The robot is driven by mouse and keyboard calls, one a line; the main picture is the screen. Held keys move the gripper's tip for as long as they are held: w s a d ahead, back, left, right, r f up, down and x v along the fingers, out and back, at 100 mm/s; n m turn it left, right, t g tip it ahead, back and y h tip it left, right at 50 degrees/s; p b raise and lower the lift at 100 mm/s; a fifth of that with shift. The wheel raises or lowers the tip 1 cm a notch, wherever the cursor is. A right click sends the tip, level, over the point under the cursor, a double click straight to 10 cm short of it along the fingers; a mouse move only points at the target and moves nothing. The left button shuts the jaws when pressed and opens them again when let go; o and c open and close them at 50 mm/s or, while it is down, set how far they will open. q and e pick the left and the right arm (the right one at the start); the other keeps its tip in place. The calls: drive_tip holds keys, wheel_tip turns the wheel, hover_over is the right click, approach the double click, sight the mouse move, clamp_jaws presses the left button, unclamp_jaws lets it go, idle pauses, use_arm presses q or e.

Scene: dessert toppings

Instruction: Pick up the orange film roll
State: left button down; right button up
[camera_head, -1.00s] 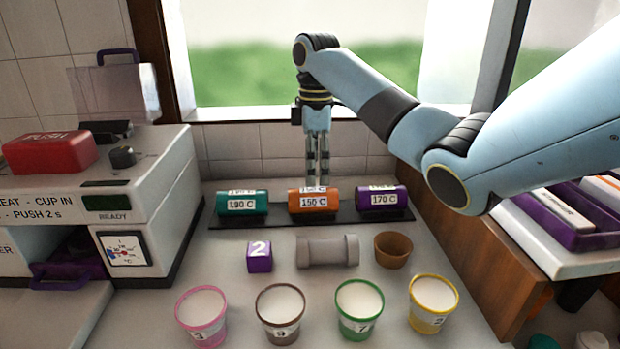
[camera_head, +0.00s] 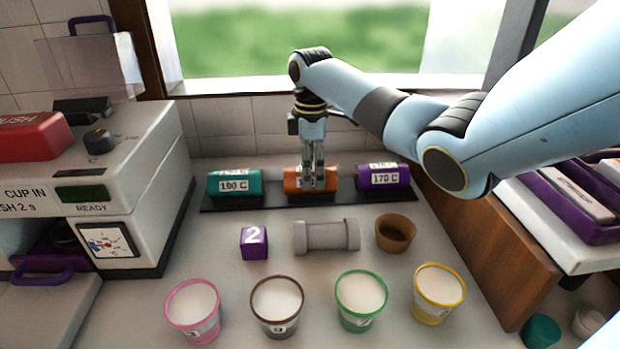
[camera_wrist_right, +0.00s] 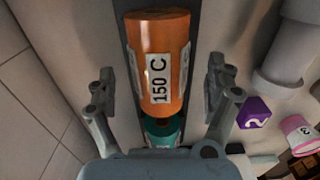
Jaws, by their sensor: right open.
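The orange film roll (camera_head: 291,181), labelled 150 C, lies on its side on a dark tray (camera_head: 270,200) between a teal roll (camera_head: 235,185) and a purple roll (camera_head: 384,177). In the head view my right gripper (camera_head: 314,186) points down in front of the orange roll and hides part of it. In the right wrist view the orange roll (camera_wrist_right: 160,60) shows between the two spread fingers of my right gripper (camera_wrist_right: 162,90), with clear gaps on both sides. The gripper is open and empty. My left gripper is out of view.
A grey cylinder (camera_head: 327,237), a purple cube (camera_head: 254,243) and a brown cup (camera_head: 395,233) stand in front of the tray. Several white-filled cups line the front. A machine (camera_head: 130,160) stands at left, a wooden panel (camera_head: 490,250) at right.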

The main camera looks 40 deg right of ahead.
drive_tip(key=shift+f, duration=0.8)
drive_tip(key=shift+r, duration=0.1)
drive_tip(key=c, duration=1.5)
